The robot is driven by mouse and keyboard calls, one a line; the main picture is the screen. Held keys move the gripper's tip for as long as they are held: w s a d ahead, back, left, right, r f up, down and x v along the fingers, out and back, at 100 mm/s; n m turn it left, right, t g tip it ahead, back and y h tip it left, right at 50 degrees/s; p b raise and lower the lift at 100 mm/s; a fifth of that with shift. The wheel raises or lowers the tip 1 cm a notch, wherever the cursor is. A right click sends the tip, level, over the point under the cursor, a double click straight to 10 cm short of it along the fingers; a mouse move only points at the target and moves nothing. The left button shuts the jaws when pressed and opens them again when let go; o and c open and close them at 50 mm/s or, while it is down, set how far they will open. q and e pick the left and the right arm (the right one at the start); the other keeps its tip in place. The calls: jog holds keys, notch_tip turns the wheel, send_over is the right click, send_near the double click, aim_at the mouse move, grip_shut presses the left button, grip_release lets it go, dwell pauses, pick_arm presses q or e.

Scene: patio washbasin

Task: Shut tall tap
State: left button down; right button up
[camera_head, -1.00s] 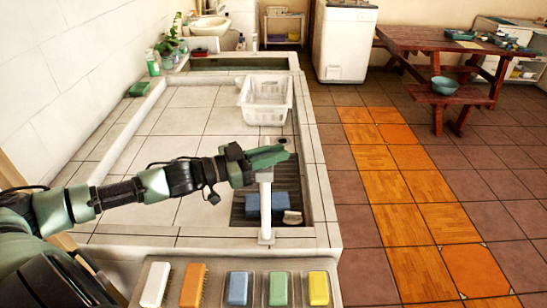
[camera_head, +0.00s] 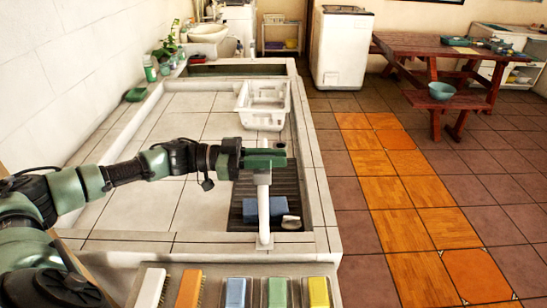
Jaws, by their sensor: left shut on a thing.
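The tall tap (camera_head: 264,212) is a white upright post on the front rim of the tiled washbasin, beside the dark ribbed sink. My left gripper (camera_head: 266,158), with green fingers, reaches in from the left and is at the top of the tap, shut on its upper part. The fingers hide the tap's top and handle, so I cannot tell how the handle is turned. I see no clear stream of water. My right gripper is not in view.
Brushes and coloured sponges (camera_head: 277,292) line the front ledge.

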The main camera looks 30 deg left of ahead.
pick_arm(q)
jog(key=c, duration=1.4)
grip_release()
jog(key=shift+d, duration=0.1)
jog(key=b+v, duration=0.3)
jog(key=v, duration=0.4)
jog(key=shift+s+a, duration=0.1)
jog(key=shift+a, duration=0.25)
